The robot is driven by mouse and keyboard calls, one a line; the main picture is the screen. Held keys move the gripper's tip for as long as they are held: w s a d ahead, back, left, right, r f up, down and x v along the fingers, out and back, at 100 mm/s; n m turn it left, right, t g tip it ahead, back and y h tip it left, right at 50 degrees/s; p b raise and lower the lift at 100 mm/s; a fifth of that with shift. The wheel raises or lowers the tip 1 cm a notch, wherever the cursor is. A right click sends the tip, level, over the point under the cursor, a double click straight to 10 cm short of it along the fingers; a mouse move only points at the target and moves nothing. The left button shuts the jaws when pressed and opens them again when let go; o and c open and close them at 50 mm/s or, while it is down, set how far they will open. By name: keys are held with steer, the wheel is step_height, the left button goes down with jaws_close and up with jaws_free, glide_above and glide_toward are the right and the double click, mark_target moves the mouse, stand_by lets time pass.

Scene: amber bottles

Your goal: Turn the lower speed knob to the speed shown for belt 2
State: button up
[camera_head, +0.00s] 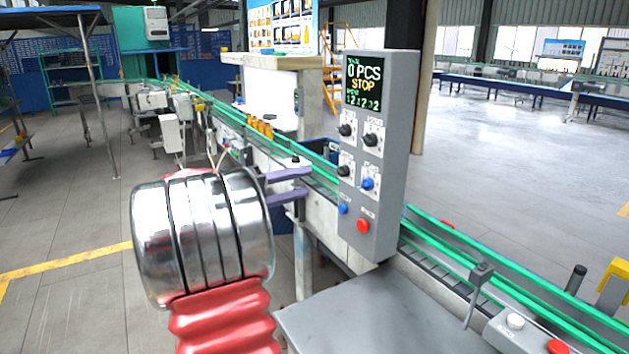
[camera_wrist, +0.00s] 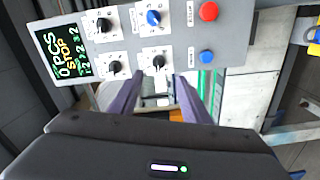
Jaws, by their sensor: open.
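A grey control panel (camera_head: 392,180) stands beside the conveyor. Its screen (camera_head: 363,82) reads "0 PCS" and "STOP", with a line of small digits below that I cannot read surely. The upper knobs are black: left (camera_head: 346,130) and right (camera_head: 371,139). In the lower row are a black left knob (camera_head: 345,170) and a blue right knob (camera_head: 367,184). Knob labels are too small to read. My gripper (camera_head: 307,182) is open and empty, left of the panel. In the wrist view, its purple fingertips (camera_wrist: 160,77) appear just below the lower black knob (camera_wrist: 158,61).
A blue button (camera_head: 343,208) and a red button (camera_head: 363,226) sit below the knobs. Green conveyor rails (camera_head: 440,228) run past the panel, with amber bottles (camera_head: 260,127) farther back. A grey plate (camera_head: 360,310) lies in front.

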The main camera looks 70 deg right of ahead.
steer(key=shift+v, duration=1.4)
steer(key=shift+w, duration=0.1)
